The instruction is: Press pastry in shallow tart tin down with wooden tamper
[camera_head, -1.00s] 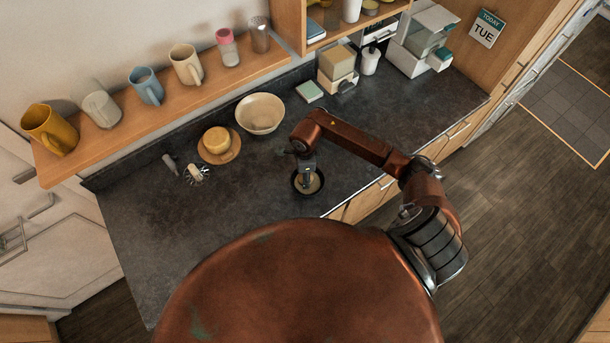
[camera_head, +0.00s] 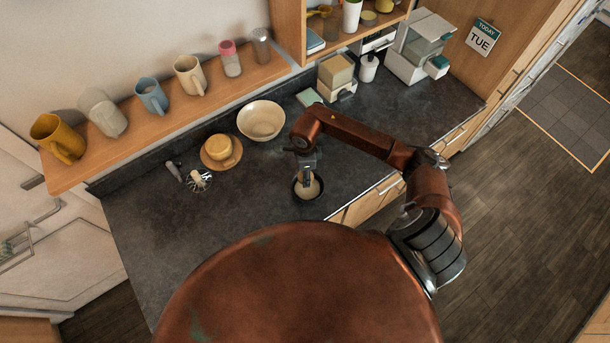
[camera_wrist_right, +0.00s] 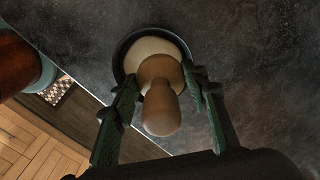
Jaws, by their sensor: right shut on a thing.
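The dark round tart tin (camera_head: 296,190) stands on the counter near its front edge, with pale pastry (camera_head: 311,190) inside. In the right wrist view the tin's dark rim (camera_wrist_right: 121,58) and the pastry (camera_wrist_right: 150,47) show behind the wooden tamper (camera_wrist_right: 162,105). My right gripper (camera_head: 306,178) is over the tin. In the right wrist view its green fingers (camera_wrist_right: 160,90) are on both sides of the tamper, shut on it. The tamper's far end overlaps the pastry; I cannot tell whether it touches. My left gripper is not in view.
Mugs (camera_head: 152,97) line the shelf above. The counter left of the tin is clear.

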